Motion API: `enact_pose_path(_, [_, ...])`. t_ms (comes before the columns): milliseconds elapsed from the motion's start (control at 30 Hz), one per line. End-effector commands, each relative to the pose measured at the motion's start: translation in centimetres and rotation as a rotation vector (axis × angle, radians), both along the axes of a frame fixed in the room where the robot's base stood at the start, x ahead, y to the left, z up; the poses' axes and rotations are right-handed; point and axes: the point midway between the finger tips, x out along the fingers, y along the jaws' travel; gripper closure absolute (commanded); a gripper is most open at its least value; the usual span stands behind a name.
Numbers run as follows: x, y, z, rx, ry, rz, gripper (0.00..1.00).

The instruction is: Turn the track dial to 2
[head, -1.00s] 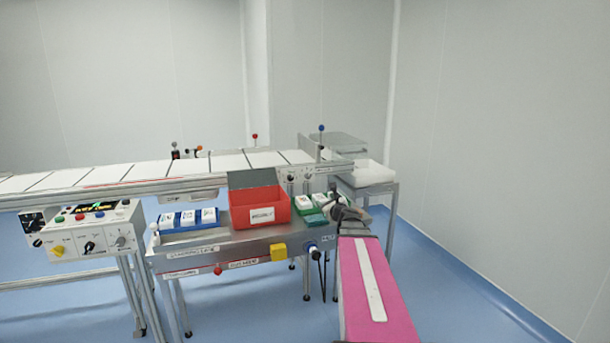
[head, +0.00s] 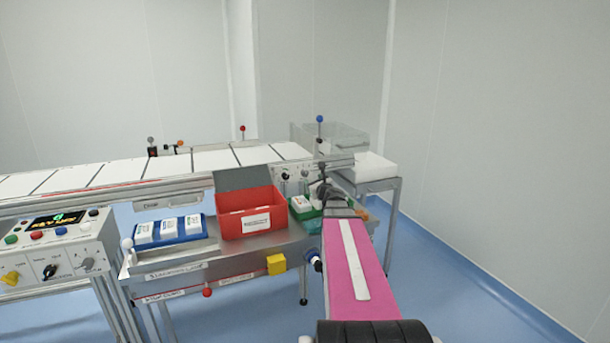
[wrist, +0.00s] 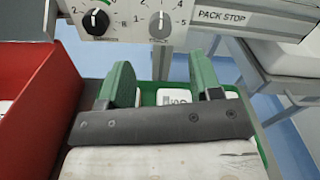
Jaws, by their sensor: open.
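Two dials sit on the grey panel at the conveyor's near side. In the wrist view, a black dial (wrist: 96,22) stands left, with a scale including 2 and 8, and a grey dial (wrist: 160,25) right of it, with 1 and 5 readable. Both pointers look roughly upward. The labels under them are too blurred to read, so I cannot tell which is the track dial. My gripper (wrist: 161,80) is open, its two green fingers apart and empty, below and short of the panel. In the head view, my gripper (head: 322,189) is near the right end of that panel.
A red bin (head: 238,224) stands left of my gripper. A green tray (wrist: 150,97) with white packs lies below the fingers. A blue tray (head: 183,241) is farther left. A control box (head: 55,265) with more dials stands at far left. A "PACK STOP" label (wrist: 222,16) is right of the dials.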

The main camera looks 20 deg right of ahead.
Motion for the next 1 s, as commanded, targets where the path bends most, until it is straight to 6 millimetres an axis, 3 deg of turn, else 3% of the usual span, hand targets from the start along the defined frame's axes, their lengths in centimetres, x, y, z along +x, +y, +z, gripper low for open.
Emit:
enact_pose_path(300, [5.8, 0.0, 0.0, -0.001, -0.001, 0.001, 0.42])
enact_pose_path(500, [8.5, 0.3, 0.0, -0.001, 0.0, 0.002, 0.42])
enact_pose_path(867, [9.1, 0.3, 0.0, -0.001, 0.0, 0.001, 0.42])
enact_pose_path(1000, [9.1, 0.3, 0.0, -0.001, 0.0, 0.001, 0.84])
